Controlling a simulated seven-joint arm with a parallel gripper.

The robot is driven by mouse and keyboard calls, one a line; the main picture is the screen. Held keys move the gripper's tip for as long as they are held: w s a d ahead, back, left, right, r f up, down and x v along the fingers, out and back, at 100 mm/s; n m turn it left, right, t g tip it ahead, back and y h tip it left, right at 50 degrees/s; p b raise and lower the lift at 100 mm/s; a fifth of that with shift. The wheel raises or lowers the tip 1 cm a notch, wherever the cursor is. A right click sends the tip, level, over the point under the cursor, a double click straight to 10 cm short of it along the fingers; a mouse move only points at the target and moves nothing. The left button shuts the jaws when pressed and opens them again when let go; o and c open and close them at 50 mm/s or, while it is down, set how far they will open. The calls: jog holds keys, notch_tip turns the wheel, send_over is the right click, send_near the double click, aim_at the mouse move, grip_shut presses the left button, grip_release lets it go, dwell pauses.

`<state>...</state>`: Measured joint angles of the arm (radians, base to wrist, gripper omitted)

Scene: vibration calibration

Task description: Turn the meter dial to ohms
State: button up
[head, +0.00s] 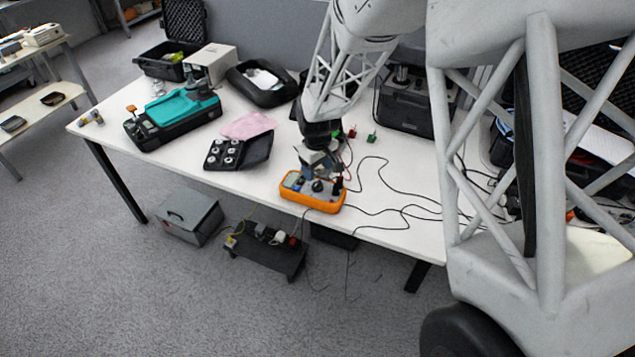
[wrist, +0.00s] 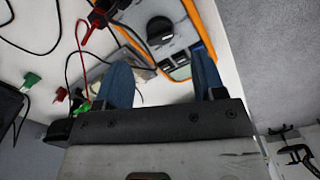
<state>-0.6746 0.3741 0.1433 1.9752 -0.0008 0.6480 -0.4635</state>
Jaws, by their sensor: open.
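The meter, orange-edged with a grey face, lies near the table's front edge in the head view (head: 297,194). Its black round dial (head: 318,186) is on the face; in the wrist view the dial (wrist: 159,29) is near the top, just beyond the fingertips. I cannot read which mark the dial points to. My gripper (wrist: 160,60) is open, with two blue fingers apart and nothing visible gripped between them. In the head view my gripper (head: 317,166) is just above and behind the meter. Part of the meter is hidden behind the fingers in the wrist view.
Red and black test leads (wrist: 92,20) plug in beside the dial, and cables trail right across the table (head: 405,235). A black case with round pieces (head: 222,154) and a teal-topped device (head: 180,112) are to the left. Green clips (head: 372,136) lie behind.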

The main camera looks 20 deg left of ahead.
aim_at(318, 183)
jog(key=shift+f, duration=3.05)
jog(key=c, duration=0.9)
